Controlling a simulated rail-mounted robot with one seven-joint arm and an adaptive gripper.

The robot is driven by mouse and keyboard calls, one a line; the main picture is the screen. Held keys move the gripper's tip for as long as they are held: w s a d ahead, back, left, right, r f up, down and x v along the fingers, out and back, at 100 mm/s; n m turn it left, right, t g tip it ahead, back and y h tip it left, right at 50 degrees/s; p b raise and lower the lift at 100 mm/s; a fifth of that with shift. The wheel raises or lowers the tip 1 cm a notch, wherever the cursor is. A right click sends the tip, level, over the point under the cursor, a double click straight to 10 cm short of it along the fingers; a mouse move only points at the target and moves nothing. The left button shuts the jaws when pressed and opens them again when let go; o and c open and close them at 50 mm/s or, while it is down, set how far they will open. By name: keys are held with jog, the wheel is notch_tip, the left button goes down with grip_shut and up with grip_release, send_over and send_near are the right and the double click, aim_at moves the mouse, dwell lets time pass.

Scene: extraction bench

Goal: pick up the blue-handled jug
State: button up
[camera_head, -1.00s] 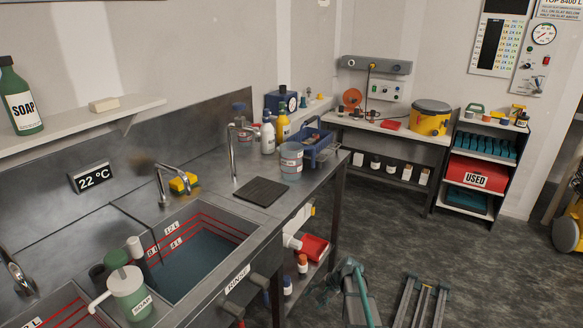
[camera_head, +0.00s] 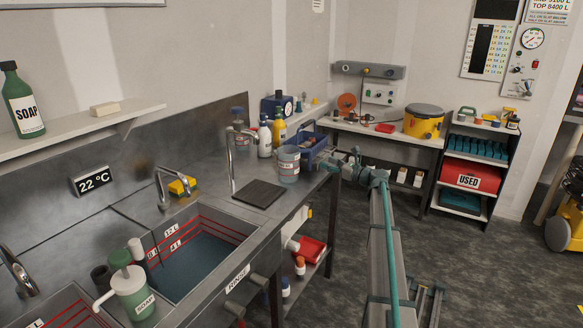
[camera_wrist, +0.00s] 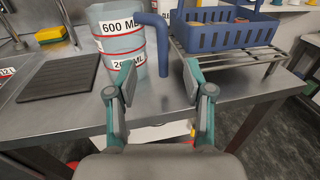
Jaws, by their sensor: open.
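The jug (camera_head: 289,166) is a pale grey-blue measuring vessel with white labels and red bands, standing upright on the steel bench near its front edge. It fills the upper left of the wrist view (camera_wrist: 121,50), with labels reading 600 ML and 200 ML. Its blue handle (camera_wrist: 162,42) sticks out to the right and hangs down, open at the bottom. My gripper (camera_head: 342,160) is at the bench's front edge, right of the jug. In the wrist view my gripper (camera_wrist: 162,88) is open and empty, its fingers short of the handle and apart from it.
A blue basket (camera_wrist: 225,34) stands on a wire rack (camera_wrist: 238,62) close right of the handle. A dark mat (camera_head: 259,194) lies left of the jug, beside the sink (camera_head: 195,250). Bottles (camera_head: 265,138) stand behind. A tap (camera_head: 231,160) rises left of the jug.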

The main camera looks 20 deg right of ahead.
aim_at(311, 157)
jog(key=x, duration=0.5)
jog(key=shift+p, duration=0.4)
jog(key=p+x, duration=0.1)
jog(key=x, duration=0.3)
jog(key=shift+w+d+p, duration=0.1)
jog(key=shift+w+p, duration=0.2)
jog(key=shift+w+a, duration=0.3)
jog(key=shift+w, duration=0.15)
grip_shut()
